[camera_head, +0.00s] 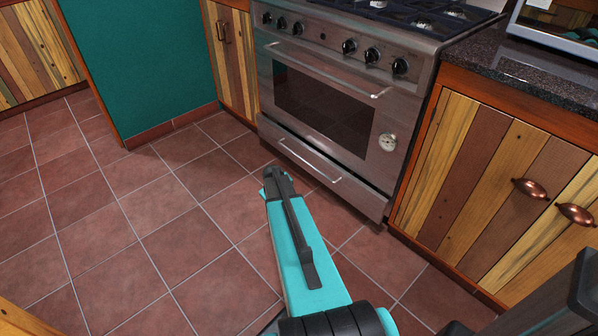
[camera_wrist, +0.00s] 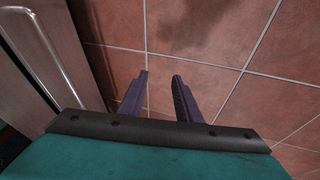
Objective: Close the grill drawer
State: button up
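The grill drawer (camera_head: 345,185) is the low steel panel under the oven door, with a long bar handle (camera_head: 308,160). In the wrist view, a steel front with a bar handle (camera_wrist: 45,50) runs along the left edge. My gripper (camera_wrist: 160,74) is open and empty, with its two fingers apart over the floor tiles. In the head view, my gripper (camera_head: 277,182) is in front of the drawer, to the left of its handle, and its fingertips are hard to make out.
The stove (camera_head: 325,95) has an oven door with a handle (camera_head: 325,68) and a row of knobs. A wooden cabinet (camera_head: 480,170) with copper pulls stands at the right under a dark countertop (camera_head: 520,75). The tiled floor (camera_head: 130,240) to the left is clear.

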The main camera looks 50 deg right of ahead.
jog(key=s+a+f+g+y, duration=0.1)
jog(key=s+a+f, duration=0.25)
jog(key=a, duration=0.55)
jog(key=s+a+f+n+g+y, duration=0.1)
jog(key=s+a+f, duration=0.25)
jog(key=a, duration=0.45)
jog(key=s+a+f+g+y, duration=0.1)
jog(key=s+a+f, duration=0.25)
jog(key=a, duration=0.55)
jog(key=s+a+f+g, duration=0.1)
jog(key=s+a+g, duration=0.3)
jog(key=s+a, duration=1.2)
jog(key=s, duration=0.3)
jog(key=shift+s+f+n+g, duration=0.2)
jog(key=shift+f+n+g, duration=0.2)
jog(key=shift+a, duration=0.1)
